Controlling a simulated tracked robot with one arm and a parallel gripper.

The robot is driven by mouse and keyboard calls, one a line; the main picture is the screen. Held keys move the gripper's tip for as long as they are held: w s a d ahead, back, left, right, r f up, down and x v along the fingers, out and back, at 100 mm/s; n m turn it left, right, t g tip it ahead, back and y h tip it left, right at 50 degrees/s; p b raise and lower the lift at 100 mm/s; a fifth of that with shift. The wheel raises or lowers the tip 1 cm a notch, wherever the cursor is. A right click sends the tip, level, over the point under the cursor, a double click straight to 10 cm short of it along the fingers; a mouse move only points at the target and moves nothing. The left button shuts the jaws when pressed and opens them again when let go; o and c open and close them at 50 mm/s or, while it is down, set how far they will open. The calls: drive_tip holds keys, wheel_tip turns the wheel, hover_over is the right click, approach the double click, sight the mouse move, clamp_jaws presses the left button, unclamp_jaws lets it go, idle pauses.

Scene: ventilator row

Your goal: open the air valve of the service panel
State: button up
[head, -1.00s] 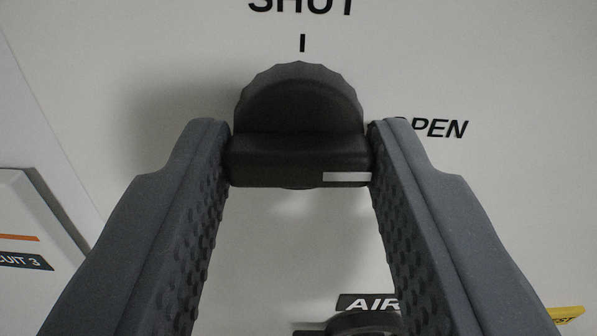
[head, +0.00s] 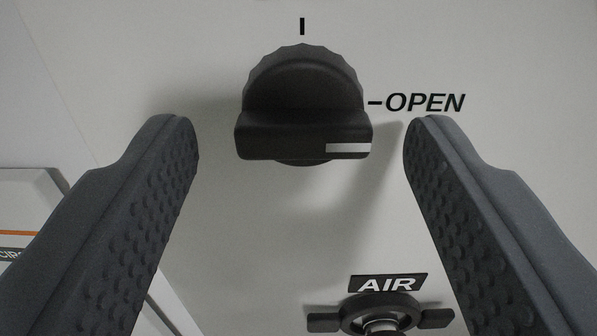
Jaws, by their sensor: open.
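A black knob (head: 303,105) with a scalloped rim and a bar grip sits on the pale panel (head: 285,230). Its white pointer line (head: 347,148) lies at the right end of the bar, on the side of the OPEN mark (head: 424,103). The bar lies level across the picture. My gripper (head: 301,135) is open, with one finger on each side of the knob and a clear gap to both. A label reading AIR (head: 388,284) is lower right, above a round fitting with side lugs (head: 382,314), cut off by the bottom edge.
A tick mark (head: 302,26) is above the knob. At the left edge is a pale box (head: 28,205) with an orange stripe and a dark label, partly hidden by my left finger. The panel between knob and AIR label is bare.

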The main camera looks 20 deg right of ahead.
drive_tip(key=b+v, duration=0.1)
drive_tip(key=v, duration=1.2)
drive_tip(key=shift+b, duration=0.4)
drive_tip(key=shift+w, duration=0.1)
wheel_tip(320, 180, up, 17)
drive_tip(key=s+n+t+y+b, duration=0.2)
drive_tip(key=n+y+b, duration=0.1)
drive_tip(key=y+b, duration=0.4)
drive_tip(key=s+d+r+g+b, duration=0.1)
drive_tip(key=s+d+g+b, duration=0.1)
drive_tip(key=s+d, duration=0.2)
drive_tip(key=s+d+r+g+h+b, duration=0.1)
drive_tip(key=s+d, duration=0.3)
drive_tip(key=s, duration=0.6)
drive_tip(key=shift+s+d+n+g+b, duration=0.2)
drive_tip(key=shift+d+n+g+b, duration=0.2)
drive_tip(key=shift+b, duration=0.45)
drive_tip(key=shift+r, duration=0.1)
